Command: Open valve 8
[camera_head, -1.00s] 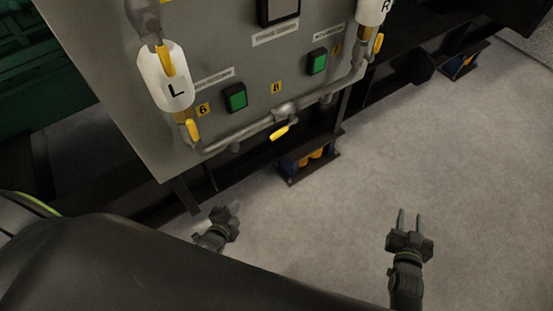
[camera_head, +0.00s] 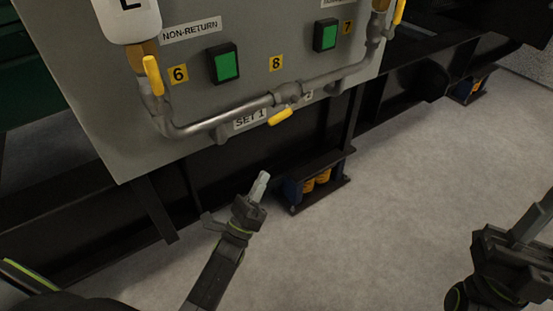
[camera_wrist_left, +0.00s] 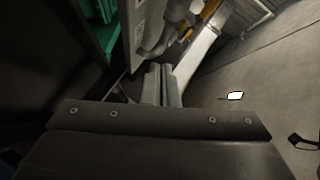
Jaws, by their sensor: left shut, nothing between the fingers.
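Valve 8 has a short yellow lever (camera_head: 280,117) on the grey pipe, below the yellow "8" label (camera_head: 275,63) on the grey panel. The lever slants down to the left, at an angle to the pipe. My left gripper (camera_head: 260,184) is shut and empty, below the lever and apart from it, pointing up. Its closed fingers (camera_wrist_left: 162,85) also show in the left wrist view, with pipework and yellow parts beyond their tips. My right gripper (camera_head: 532,216) is at the right edge, far from the valve and partly cut off; its fingers look apart.
A yellow lever (camera_head: 152,76) stands by label 6 at the left, and another (camera_head: 399,11) near label 7. Green buttons (camera_head: 224,64) sit above the pipe. A dark frame rail and blue mount (camera_head: 312,184) lie below the panel.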

